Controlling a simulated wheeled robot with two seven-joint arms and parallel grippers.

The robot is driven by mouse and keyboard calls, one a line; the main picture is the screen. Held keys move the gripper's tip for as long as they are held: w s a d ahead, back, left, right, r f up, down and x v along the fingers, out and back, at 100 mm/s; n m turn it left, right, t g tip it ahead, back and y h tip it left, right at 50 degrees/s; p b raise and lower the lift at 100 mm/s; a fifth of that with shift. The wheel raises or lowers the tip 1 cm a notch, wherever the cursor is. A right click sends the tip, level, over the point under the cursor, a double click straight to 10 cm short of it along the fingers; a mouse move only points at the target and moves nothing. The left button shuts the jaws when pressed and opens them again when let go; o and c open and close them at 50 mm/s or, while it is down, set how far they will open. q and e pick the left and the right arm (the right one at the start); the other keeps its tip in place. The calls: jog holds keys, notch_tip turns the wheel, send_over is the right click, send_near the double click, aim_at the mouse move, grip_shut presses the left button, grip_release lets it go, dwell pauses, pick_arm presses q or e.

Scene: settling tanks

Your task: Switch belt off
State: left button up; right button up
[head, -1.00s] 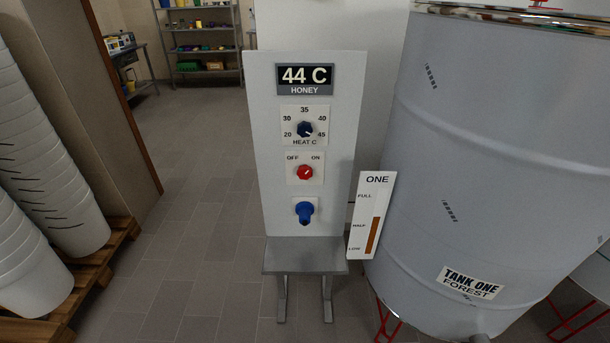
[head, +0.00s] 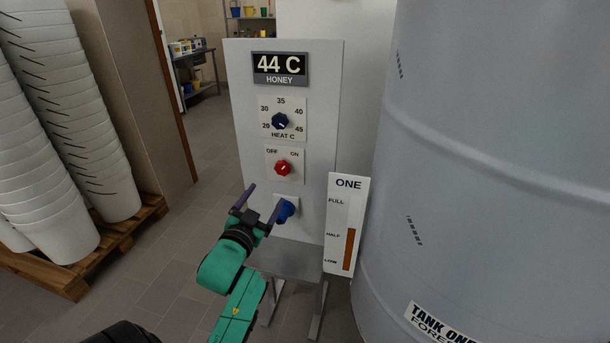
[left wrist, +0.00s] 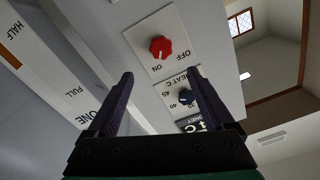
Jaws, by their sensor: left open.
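The red knob (head: 283,168) sits on a white plate marked OFF and ON, on the upright grey panel (head: 235,120). Its light mark seems to point to the ON side. I see no label with the word belt. My left gripper (head: 263,198) is open and empty, below and in front of the red knob, with one finger overlapping the blue fitting (head: 289,208) in the picture. In the left wrist view the panel is upside down, and the red knob (left wrist: 161,47) shows just beyond the open fingertips, apart from them. My right gripper is not in view.
Above the red knob are a dark blue heat knob (head: 280,121) and a display (head: 280,68) reading 44 C. A level gauge (head: 346,220) and a large grey tank (head: 480,150) stand close on the right. Stacked white buckets (head: 75,110) stand on a pallet at left.

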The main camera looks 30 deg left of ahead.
aim_at(281, 170)
pick_arm(q)
jog(key=x, duration=1.3)
jog(key=shift+a, duration=0.25)
grip_shut()
